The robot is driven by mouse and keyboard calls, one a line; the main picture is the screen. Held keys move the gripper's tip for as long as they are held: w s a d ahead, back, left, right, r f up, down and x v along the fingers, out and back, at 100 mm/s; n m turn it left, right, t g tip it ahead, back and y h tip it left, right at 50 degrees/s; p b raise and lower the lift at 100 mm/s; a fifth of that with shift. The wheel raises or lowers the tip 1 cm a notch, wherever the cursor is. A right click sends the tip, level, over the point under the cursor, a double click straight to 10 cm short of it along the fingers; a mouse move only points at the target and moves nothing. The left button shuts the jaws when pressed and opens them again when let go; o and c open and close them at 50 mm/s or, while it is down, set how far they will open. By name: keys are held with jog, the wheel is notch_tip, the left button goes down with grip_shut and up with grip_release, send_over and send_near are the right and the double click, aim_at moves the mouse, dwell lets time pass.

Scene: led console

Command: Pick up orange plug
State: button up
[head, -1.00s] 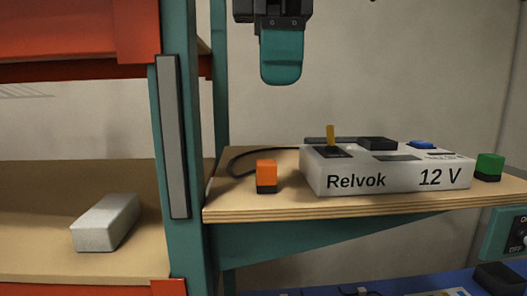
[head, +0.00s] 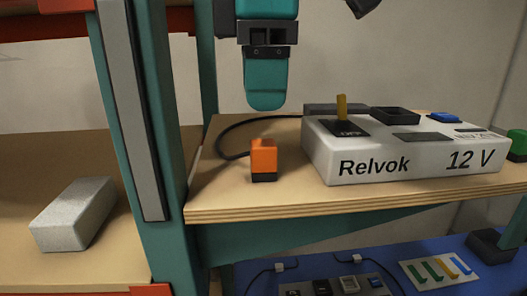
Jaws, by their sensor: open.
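The orange plug (head: 263,158) stands upright on the wooden shelf, left of the white console. It has an orange body and a dark base. My gripper (head: 266,102) hangs pointing down above the plug, with a visible gap between its teal fingertip and the plug's top. Only one finger shows clearly from this side, and the other is hidden behind it. Nothing shows held in it.
The white Relvok 12 V console (head: 400,155) stands just right of the plug, with a yellow lever (head: 341,106) sticking up. A black cable (head: 228,136) curves behind the plug. A teal post (head: 138,110) rises at left. A green block (head: 517,146) sits at far right.

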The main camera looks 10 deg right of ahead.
aim_at(263, 143)
notch_tip(263, 143, down, 4)
jog(key=shift+r+b, duration=0.2)
jog(key=shift+b, duration=0.9)
jog(key=f+b, duration=0.5)
jog(key=shift+s+f, duration=0.1)
jog(key=shift+s, duration=0.25)
jog(key=c, duration=1)
